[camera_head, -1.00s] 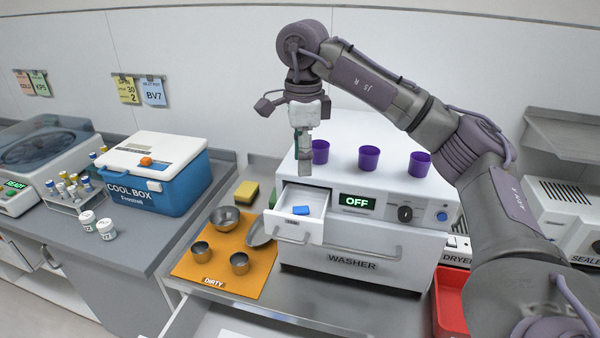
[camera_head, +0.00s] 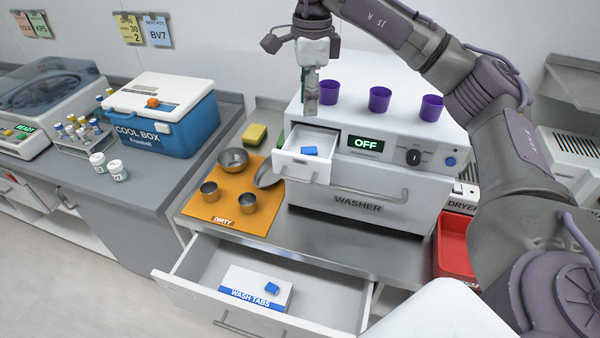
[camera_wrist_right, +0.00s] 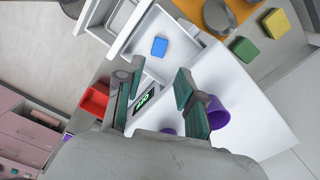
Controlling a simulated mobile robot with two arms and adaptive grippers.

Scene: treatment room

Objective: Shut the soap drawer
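The soap drawer (camera_head: 301,172) is a small white drawer at the upper left of the washer (camera_head: 357,204). It stands pulled out, with a blue tab (camera_head: 310,151) inside. My right gripper (camera_head: 310,108) hangs pointing down above the washer's front edge, just above the back of the drawer, and seems apart from it. In the right wrist view its two fingers (camera_wrist_right: 158,85) are spread with nothing between them, and the open drawer (camera_wrist_right: 165,45) lies beyond the fingertips. My left gripper is not in view.
Purple cups (camera_head: 379,99) stand on the washer top near my right gripper. Below, a large drawer (camera_head: 215,269) is open, holding a WASH TABS box (camera_head: 240,290) with a blue tab on it. An orange mat (camera_head: 212,205) with metal bowls lies left; a red bin (camera_head: 453,250) stands right.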

